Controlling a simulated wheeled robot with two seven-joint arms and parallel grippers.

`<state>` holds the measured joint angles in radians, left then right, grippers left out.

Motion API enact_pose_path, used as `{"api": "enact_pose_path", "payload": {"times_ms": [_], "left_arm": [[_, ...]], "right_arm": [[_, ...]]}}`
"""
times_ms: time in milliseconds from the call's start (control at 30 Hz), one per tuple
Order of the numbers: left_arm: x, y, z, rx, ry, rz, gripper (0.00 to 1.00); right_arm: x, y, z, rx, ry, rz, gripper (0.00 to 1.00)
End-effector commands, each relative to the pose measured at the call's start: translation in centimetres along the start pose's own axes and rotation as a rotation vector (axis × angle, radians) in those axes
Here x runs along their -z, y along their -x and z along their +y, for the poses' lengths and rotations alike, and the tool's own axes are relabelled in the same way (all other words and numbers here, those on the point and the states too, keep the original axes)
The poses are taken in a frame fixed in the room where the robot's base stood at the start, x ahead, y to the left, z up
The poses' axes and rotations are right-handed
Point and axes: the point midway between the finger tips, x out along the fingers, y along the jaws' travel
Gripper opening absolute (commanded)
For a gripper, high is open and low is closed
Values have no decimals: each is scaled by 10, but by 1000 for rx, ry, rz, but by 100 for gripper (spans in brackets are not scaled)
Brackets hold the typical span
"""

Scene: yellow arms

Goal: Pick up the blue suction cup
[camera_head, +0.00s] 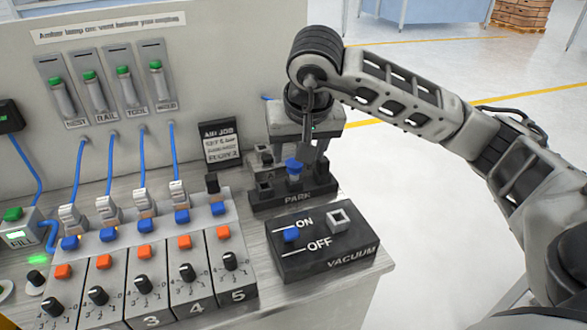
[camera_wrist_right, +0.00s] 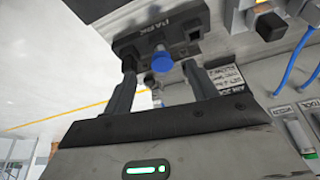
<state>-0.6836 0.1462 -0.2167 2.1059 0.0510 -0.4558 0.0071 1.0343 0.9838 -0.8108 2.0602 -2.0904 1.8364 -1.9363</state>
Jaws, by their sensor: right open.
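The blue suction cup (camera_head: 293,167) stands upright in the middle of the dark PARK holder (camera_head: 290,200) on the bench. It also shows in the right wrist view (camera_wrist_right: 162,61), with the PARK holder (camera_wrist_right: 158,32) behind it. My right gripper (camera_head: 294,152) is over the holder from above, its jaws open. In the wrist view the fingers of my right gripper (camera_wrist_right: 160,68) are on either side of the blue cup, with visible gaps and nothing held. The cup's lower part is hidden in the holder. My left gripper is not in view.
A dark VACUUM box (camera_head: 345,262) with an ON/OFF switch stands in front of the holder. Numbered control modules (camera_head: 190,290) with knobs are to the left. A small black sign (camera_head: 220,143) stands behind. Open floor (camera_head: 440,200) lies right of the bench.

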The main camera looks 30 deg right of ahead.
Motion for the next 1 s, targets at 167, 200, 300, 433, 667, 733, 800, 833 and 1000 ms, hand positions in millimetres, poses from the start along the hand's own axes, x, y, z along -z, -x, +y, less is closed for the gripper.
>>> {"api": "enact_pose_path", "payload": {"times_ms": [167,200,300,433,667,733,800,833,1000], "left_arm": [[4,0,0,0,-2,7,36],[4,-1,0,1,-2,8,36],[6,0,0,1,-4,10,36],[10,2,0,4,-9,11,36],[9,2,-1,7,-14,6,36],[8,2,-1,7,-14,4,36],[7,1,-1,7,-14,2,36],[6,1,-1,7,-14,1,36],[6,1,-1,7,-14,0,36]], "right_arm": [[0,-21,0,0,-1,-1,58],[0,-22,0,1,-1,0,58],[0,-28,0,0,-1,-3,58],[2,-47,0,-1,-2,-5,58],[2,-74,0,1,0,-1,58],[2,-76,0,1,0,0,58],[3,-76,0,1,0,1,58],[3,-76,0,1,0,1,58],[2,-75,0,1,0,0,30]]}}
